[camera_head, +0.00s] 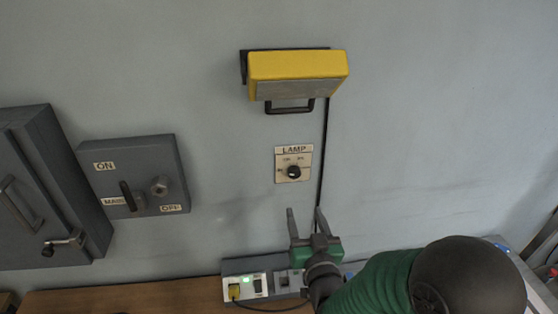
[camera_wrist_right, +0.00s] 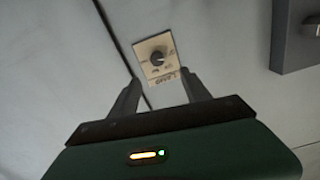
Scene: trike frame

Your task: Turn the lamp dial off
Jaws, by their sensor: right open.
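The lamp dial (camera_head: 294,172) is a black round knob on a small cream plate under a LAMP label, mounted on the grey wall. It also shows in the right wrist view (camera_wrist_right: 158,58), beyond the fingertips. My right gripper (camera_head: 304,211) is open and empty, below the dial and apart from it, with its fingers pointing up toward the plate. In the right wrist view the two fingers (camera_wrist_right: 162,82) stand either side of the plate's lower part. The yellow lamp (camera_head: 296,66) is fixed to the wall above the dial. My left gripper is out of view.
A black cable (camera_head: 324,145) runs down the wall just right of the dial. A grey MAIN switch box (camera_head: 134,176) and a larger grey cabinet (camera_head: 50,185) are at the left. A socket strip (camera_head: 246,287) with a green light sits on the wooden bench (camera_head: 120,298) below.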

